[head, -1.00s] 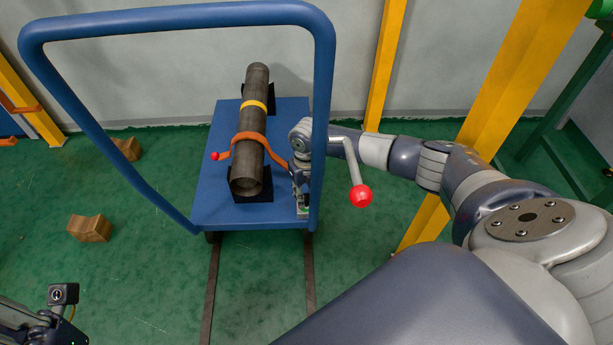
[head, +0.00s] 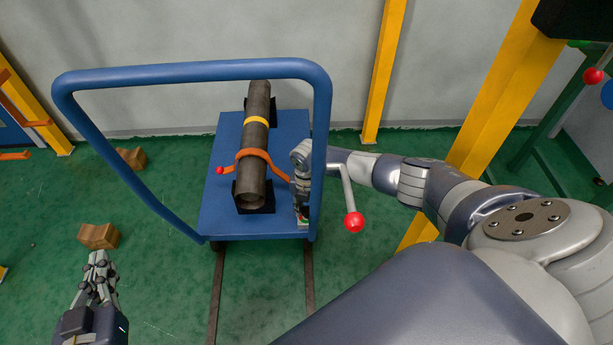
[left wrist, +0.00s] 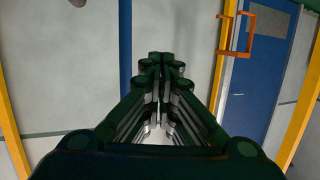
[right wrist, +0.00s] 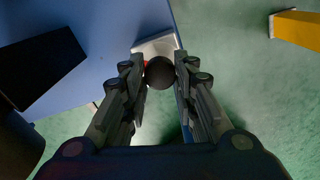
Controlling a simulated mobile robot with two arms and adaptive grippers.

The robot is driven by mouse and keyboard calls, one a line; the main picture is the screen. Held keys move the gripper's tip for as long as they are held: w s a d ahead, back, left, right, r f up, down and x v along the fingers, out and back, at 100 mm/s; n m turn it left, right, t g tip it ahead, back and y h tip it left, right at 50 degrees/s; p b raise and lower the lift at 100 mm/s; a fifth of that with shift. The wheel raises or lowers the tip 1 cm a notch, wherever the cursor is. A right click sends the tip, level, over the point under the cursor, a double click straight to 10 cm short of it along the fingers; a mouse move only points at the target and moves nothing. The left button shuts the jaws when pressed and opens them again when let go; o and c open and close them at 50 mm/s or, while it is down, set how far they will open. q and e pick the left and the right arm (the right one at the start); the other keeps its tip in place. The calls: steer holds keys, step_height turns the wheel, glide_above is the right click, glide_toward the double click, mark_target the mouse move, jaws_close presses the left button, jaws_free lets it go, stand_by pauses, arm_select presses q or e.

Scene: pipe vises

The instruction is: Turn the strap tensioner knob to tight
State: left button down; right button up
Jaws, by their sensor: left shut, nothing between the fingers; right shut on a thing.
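The knob (right wrist: 160,73) is a dark round piece between the fingertips of my right gripper (right wrist: 161,74) in the right wrist view. A pale plate (right wrist: 153,45) and a bit of red show just behind it. In the head view my right gripper (head: 302,208) points down at the right edge of the blue cart, and the knob there is hidden. The orange strap (head: 252,153) crosses a dark pipe (head: 257,112) on the cart. My left gripper (head: 98,262) is shut and empty over the floor at lower left, and also shows in the left wrist view (left wrist: 160,62).
The blue cart (head: 219,215) has a tall blue push handle (head: 190,72) arching over the pipe. A grey lever with a red ball (head: 354,222) hangs beside my right arm. Wooden blocks (head: 97,236) lie on the left floor. Yellow posts (head: 383,70) stand behind.

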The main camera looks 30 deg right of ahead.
steer(key=m+p, duration=0.2)
steer(key=shift+r+m, duration=0.2)
steer(key=shift+m, duration=0.2)
steer(key=m+p, duration=0.2)
steer(key=shift+m, duration=0.4)
arm_select(q)
steer(key=s+a+f+g+y+p, duration=0.1)
steer(key=s+a+f+g, duration=0.2)
steer(key=s+f+g, duration=0.2)
steer(key=s+a+f+g+y, duration=0.2)
steer(key=s+f+g, duration=0.3)
steer(key=s, duration=0.6)
steer(key=shift+s+a+f+n+g+p, duration=0.3)
steer(key=shift+s+a+g+p, duration=0.1)
steer(key=shift+a+g, duration=0.2)
arm_select(e)
steer(key=shift+f+m, duration=0.1)
steer(key=shift+m, duration=1.3)
arm_select(q)
steer(key=shift+f, duration=0.1)
steer(key=shift+w+f, duration=0.1)
steer(key=shift+f, duration=0.3)
arm_select(e)
steer(key=o, duration=1)
arm_select(q)
steer(key=shift+r, duration=0.1)
arm_select(e)
steer(key=shift+o, duration=0.4)
